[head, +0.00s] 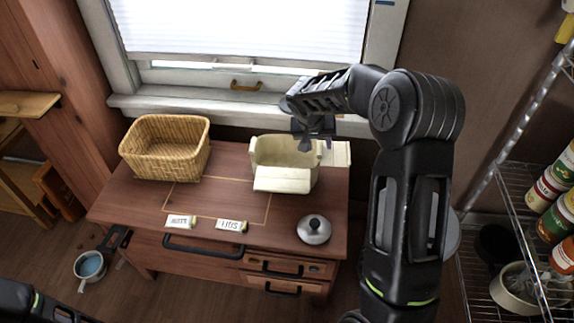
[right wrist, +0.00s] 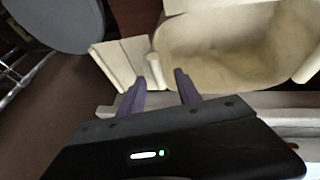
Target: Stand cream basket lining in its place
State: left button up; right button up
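The cream basket lining (head: 284,179) stands on the right part of the wooden cabinet top, with one flap hanging at its front and another out to its right. In the right wrist view the lining (right wrist: 215,50) shows its hollow inside and a side flap. A wicker basket (head: 165,150) stands empty at the left of the top. My right gripper (head: 314,140) is at the lining's back right rim. In the right wrist view its fingers (right wrist: 162,78) are apart, near the rim corner; I cannot tell whether they touch it.
A thin pale outline (head: 222,180) marks the cabinet top (head: 205,198). Two labels (head: 180,222) (head: 231,225) lie at the front edge, and a silver lid (head: 314,229) is at the front right. A window is behind; a wire shelf with cans (head: 550,190) is right.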

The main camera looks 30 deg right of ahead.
grip_shut()
dwell(1.2)
